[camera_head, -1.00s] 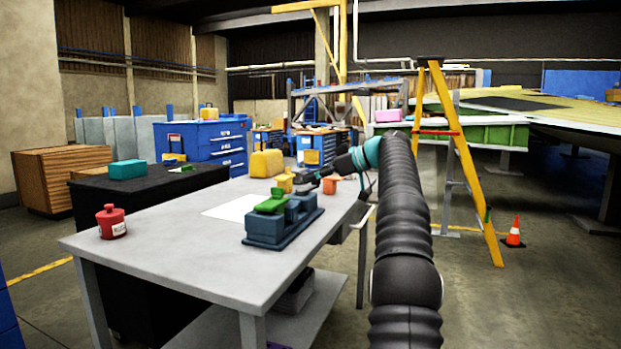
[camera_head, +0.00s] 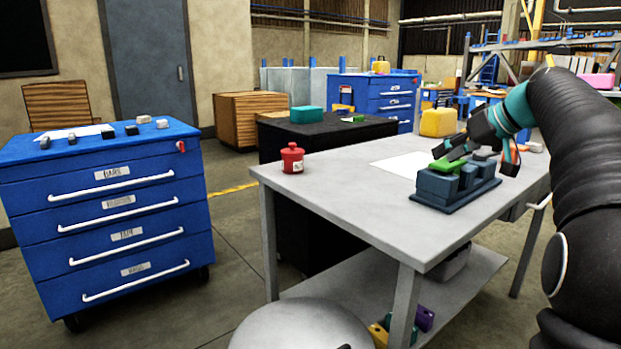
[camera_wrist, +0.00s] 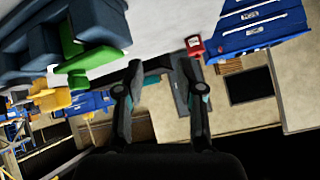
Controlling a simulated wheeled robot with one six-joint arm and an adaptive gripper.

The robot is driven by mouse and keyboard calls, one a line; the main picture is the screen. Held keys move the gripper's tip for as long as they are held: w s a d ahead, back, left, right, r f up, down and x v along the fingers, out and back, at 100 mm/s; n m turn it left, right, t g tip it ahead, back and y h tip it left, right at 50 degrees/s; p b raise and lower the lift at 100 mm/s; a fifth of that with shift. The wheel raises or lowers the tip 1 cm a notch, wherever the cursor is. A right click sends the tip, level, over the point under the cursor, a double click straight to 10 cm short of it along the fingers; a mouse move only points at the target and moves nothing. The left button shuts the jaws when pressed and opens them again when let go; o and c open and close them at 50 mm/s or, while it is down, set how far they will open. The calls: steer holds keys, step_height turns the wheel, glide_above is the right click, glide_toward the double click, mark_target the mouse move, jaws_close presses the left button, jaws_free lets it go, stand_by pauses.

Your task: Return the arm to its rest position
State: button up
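My arm reaches in from the right of the head view, with a black sleeve and a teal wrist. My gripper (camera_head: 462,146) is above the grey table (camera_head: 335,193), near the dark blue block fixture (camera_head: 436,187) with a green piece (camera_head: 444,163) on it. In the head view I cannot tell whether it touches them. In the wrist view, the two black fingers of my gripper (camera_wrist: 161,66) stand apart with nothing held between them. The green piece (camera_wrist: 85,52) and the fixture (camera_wrist: 35,40) show at upper left there, beside the fingers.
A red canister (camera_head: 292,160) and a white sheet (camera_head: 405,164) are on the table. A yellow container (camera_head: 438,123) stands behind. A blue drawer cabinet (camera_head: 115,210) with small pieces on top stands at left, with open floor between it and the table. A black bench (camera_head: 325,135) is behind.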

steer(key=s+a+f+m+g+h, duration=0.1)
steer(key=s+a+f, duration=0.3)
steer(key=s+a, duration=0.35)
steer(key=s+a+f+m+h, duration=0.1)
steer(key=s+a+f+h, duration=0.1)
steer(key=s+f, duration=0.8)
steer(key=s+a+f+m+g+h, duration=0.1)
steer(key=s+a+f, duration=0.3)
steer(key=s+f, duration=0.7)
steer(key=s+h, duration=0.1)
steer(key=s, duration=0.5)
steer(key=shift+s+a+g+h, duration=0.3)
steer(key=shift+s+a+h, duration=0.05)
steer(key=shift+h, duration=0.05)
